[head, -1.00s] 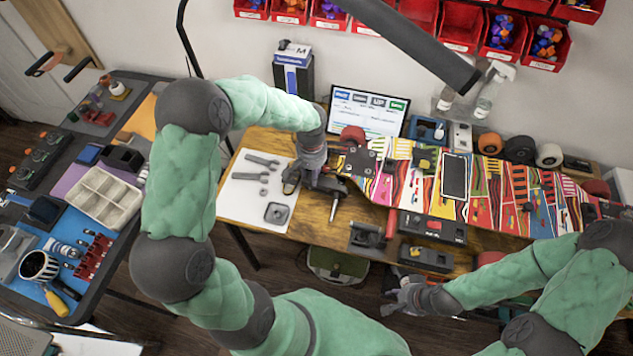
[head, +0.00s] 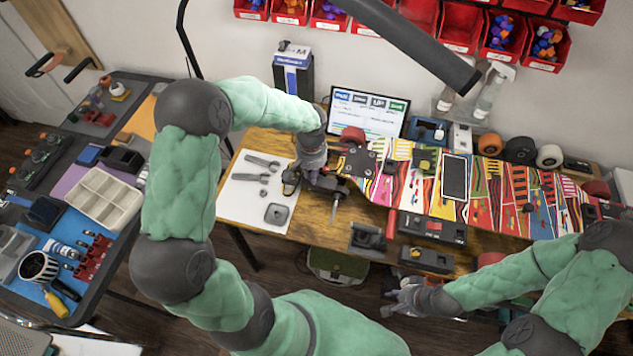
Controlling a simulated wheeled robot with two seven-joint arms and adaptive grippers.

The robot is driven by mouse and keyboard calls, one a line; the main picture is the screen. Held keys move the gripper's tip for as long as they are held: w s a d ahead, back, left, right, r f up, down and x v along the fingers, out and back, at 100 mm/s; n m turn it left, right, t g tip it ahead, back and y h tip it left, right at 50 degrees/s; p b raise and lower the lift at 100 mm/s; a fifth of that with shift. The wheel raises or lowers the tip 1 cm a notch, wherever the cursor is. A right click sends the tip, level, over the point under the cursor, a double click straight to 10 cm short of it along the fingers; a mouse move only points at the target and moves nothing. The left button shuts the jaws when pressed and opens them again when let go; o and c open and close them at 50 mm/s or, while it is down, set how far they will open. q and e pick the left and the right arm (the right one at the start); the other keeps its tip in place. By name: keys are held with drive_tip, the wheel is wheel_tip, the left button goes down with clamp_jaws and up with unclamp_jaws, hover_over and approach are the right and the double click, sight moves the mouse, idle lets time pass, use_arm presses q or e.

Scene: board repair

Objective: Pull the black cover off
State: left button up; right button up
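A colourful patterned board (head: 400,185) lies across the workbench. A black rectangular panel with a pale rim (head: 455,177), which looks like the black cover, lies flat in the board's middle. My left gripper (head: 315,187) is over the bench at the board's left end, well left of the panel. A dark piece with a thin metal shaft (head: 336,207) shows at its fingers; I cannot tell whether it is gripped. My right gripper (head: 393,294) is open and empty in front of the bench, below and left of the panel. Neither gripper touches the panel.
A white sheet with wrenches (head: 250,200) lies at the bench's left. Black tool holders (head: 432,228) stand along its front edge. A screen (head: 367,112), spray bottles (head: 487,95) and wheels (head: 520,150) stand behind the board. A side table with trays (head: 103,198) is at left.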

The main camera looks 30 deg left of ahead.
use_arm(q)
clamp_jaws()
drive_tip(key=shift+r, duration=0.15)
drive_tip(key=shift+r+p, duration=1.7)
drive_tip(key=shift+r, duration=0.7)
drive_tip(key=shift+r, duration=0.1)
wheel_tip(320, 180, up, 7)
drive_tip(key=p, duration=0.4)
drive_tip(key=shift+p, duration=0.4)
